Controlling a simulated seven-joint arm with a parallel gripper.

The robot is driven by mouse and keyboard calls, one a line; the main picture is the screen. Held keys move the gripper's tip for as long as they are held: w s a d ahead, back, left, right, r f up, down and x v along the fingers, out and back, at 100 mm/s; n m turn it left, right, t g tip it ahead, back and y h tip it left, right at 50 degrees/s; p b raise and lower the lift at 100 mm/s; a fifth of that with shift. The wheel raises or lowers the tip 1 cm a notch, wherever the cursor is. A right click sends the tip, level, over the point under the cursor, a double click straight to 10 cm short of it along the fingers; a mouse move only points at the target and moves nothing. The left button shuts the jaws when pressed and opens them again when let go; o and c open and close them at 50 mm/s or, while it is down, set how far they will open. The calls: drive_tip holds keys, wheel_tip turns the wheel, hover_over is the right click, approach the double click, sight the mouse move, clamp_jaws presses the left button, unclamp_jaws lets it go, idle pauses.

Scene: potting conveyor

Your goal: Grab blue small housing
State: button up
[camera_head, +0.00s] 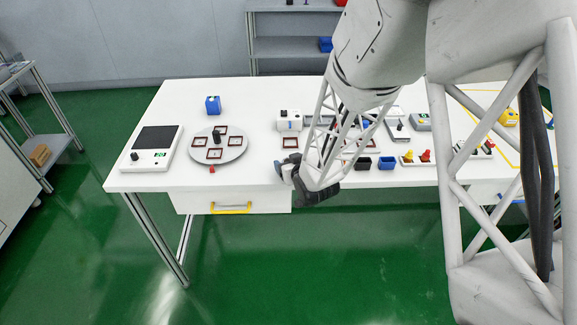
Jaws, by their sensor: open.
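A blue box-shaped part (213,105) stands upright at the back left of the white table. A smaller blue open-topped box (387,162) sits near the front edge, right of a small black box (362,163). I cannot tell for certain which of the two blue parts is the small housing. My gripper (288,172) is over the table's front edge, left of the black box and apart from both blue parts. It is open, and I see nothing held in it. My arm hides part of the table behind and right of the gripper.
A round grey turntable (236,151) with several dark red square frames stands left of my gripper. A white device with a black plate (152,148) is at the far left. Yellow and red pieces (425,156) lie right of the smaller blue box. The back middle-left of the table is clear.

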drive_tip(key=shift+c, duration=0.5)
drive_tip(key=c, duration=0.9)
